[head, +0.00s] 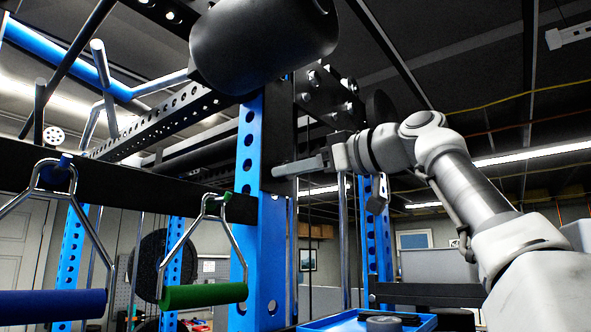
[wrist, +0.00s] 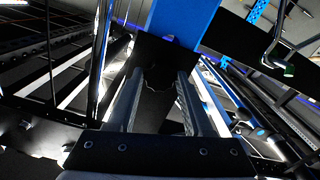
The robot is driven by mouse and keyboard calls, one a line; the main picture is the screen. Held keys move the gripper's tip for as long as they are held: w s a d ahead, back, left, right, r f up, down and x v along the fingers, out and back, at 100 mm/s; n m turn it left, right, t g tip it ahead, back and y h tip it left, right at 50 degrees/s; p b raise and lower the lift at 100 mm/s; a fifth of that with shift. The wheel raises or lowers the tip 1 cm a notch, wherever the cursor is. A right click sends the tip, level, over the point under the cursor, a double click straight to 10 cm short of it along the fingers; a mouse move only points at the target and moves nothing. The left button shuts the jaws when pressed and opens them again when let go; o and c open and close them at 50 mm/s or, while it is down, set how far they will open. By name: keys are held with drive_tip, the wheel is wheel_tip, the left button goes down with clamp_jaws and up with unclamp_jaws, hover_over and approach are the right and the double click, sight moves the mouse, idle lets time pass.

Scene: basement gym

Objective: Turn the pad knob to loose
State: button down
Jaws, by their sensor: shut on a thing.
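A thick black roller pad (head: 262,45) juts out at the top of the head view, beside the blue rack upright (head: 251,140). My gripper (head: 278,171) reaches in from the right, its fingers level against a black plate on the upright. In the wrist view my gripper (wrist: 157,80) has a finger on either side of a dark, lobed shape, which looks like the knob (wrist: 154,95). It is shut on that shape.
A black crossbar (head: 120,178) with a blue handle (head: 52,304) and a green handle (head: 203,295) hanging from it is at left. A blue tray (head: 345,322) with a dark round thing sits below. Perforated beams and bolts crowd the space above my gripper.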

drive_tip(key=shift+c, duration=1.5)
unclamp_jaws()
drive_tip(key=shift+d, duration=0.1)
drive_tip(key=b+v, duration=0.3)
drive_tip(key=v, duration=1.4)
drive_tip(key=shift+f, duration=0.1)
